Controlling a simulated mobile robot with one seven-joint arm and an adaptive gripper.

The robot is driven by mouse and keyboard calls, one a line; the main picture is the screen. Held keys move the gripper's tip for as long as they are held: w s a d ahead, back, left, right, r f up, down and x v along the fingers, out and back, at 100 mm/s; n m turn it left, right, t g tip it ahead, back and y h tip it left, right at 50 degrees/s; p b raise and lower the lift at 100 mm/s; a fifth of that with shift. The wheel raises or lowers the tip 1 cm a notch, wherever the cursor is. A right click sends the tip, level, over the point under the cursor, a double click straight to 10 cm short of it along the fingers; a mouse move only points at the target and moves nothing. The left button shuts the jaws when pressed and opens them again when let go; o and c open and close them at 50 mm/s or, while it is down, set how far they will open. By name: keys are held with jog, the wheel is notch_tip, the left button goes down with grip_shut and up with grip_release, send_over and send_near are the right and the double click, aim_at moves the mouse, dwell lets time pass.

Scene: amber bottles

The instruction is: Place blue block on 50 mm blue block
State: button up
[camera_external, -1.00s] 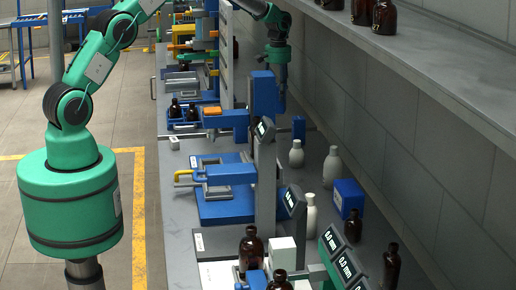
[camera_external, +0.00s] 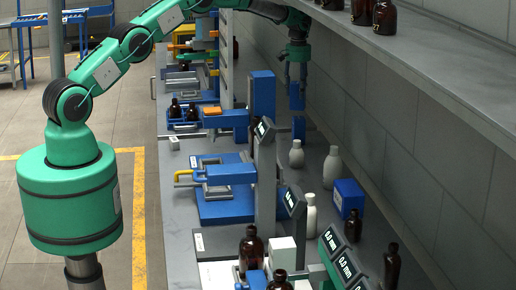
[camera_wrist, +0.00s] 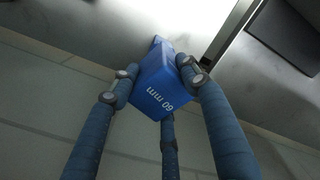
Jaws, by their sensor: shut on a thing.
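A blue block marked "60 mm" (camera_wrist: 160,90) is between the fingers of my gripper (camera_wrist: 160,85) in the wrist view. In the external view my gripper (camera_external: 297,78) points down with this block (camera_external: 298,102) at its fingertips. A second blue block (camera_external: 299,128) stands on the bench straight below it in the picture, with a narrow dark gap between the two. I cannot read a mark on the lower block. A small blue part shows past the far end of the held block in the wrist view; I cannot tell what it belongs to.
A blue press stand (camera_external: 262,95) is close to the left of my gripper. White bottles (camera_external: 332,167) and a blue box (camera_external: 347,198) stand nearer on the grey bench (camera_external: 180,225). A shelf with brown bottles (camera_external: 385,17) runs along the wall at the right.

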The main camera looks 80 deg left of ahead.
jog(key=shift+w+a, duration=0.25)
jog(key=shift+w, duration=0.2)
jog(key=shift+f, duration=0.1)
jog(key=shift+f, duration=1.7)
jog(key=shift+f, duration=0.15)
jog(key=o, duration=1.4)
jog(key=shift+c, duration=0.2)
jog(key=shift+r, duration=2.15)
